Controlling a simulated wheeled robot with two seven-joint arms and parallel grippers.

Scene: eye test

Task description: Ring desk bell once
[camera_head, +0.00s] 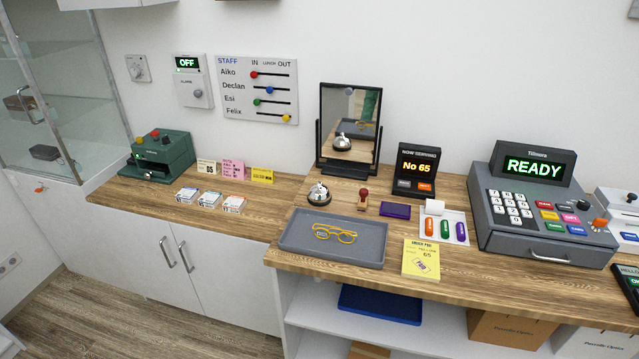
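A desk bell (319,194) with a silver dome and dark base stands upright on the wooden counter (290,262). It is just behind the grey tray and in front of the framed mirror, which shows its reflection. Nothing touches the bell from above. Neither my left nor my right gripper shows in the head view.
A grey tray (290,243) with yellow glasses (335,233) lies in front of the bell. A stamp (363,199) and purple pad (395,210) are to its right. The mirror (348,128) stands behind. A large cash register (535,205) is at right.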

